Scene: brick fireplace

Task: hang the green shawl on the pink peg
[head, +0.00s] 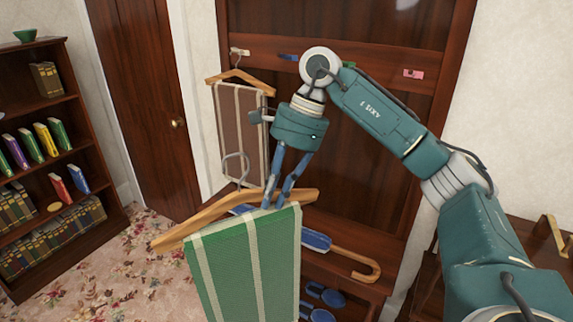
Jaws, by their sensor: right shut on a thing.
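The green shawl (240,262) has pale stripes and is draped over a wooden hanger (180,235). My right gripper (275,198) is shut on this hanger near its middle and holds it up, with the shawl hanging below. The hanger's metal hook (236,165) sticks up left of the fingers. The pink peg (413,74) is on the wooden rack's rail at the upper right, bare, well above and to the right of the held hanger. My right arm passes in front of the rack. My left gripper is not in view.
A brown striped shawl (238,128) hangs on another hanger from a white peg (240,52). A blue peg (288,57) is right of it; a green peg is partly hidden by my arm. A blue umbrella (318,241) lies behind the green shawl, above blue shoes. A bookshelf (60,108) stands left.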

